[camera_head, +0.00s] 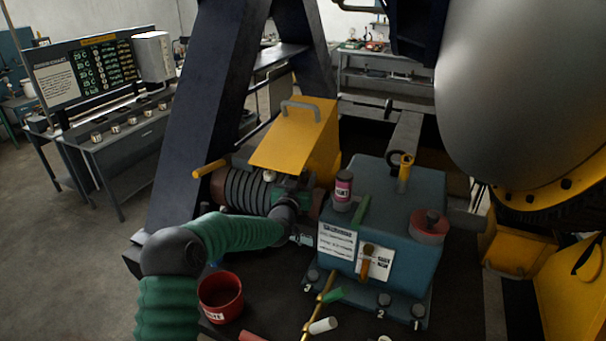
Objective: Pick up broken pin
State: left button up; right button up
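I cannot pick out the broken pin with certainty. A thin brass rod (318,306) stands at a slant by the front left corner of the blue box (385,225). A short pale cylinder (323,325) lies beside it. My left arm comes in from the lower left in a green ribbed sleeve. My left gripper (302,240) is small and partly hidden in front of the blue box's left face. Whether its fingers are open or hold anything does not show. My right gripper is not in view.
A red bucket (221,298) stands below my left arm. A labelled jar (343,190) and a red round part (429,226) sit on the blue box. A motor with a yellow guard (295,140) is behind. A big grey tank (525,90) blocks the upper right.

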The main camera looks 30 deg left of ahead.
pick_arm(q)
jog(key=shift+s+d+r, duration=0.1)
grip_shut()
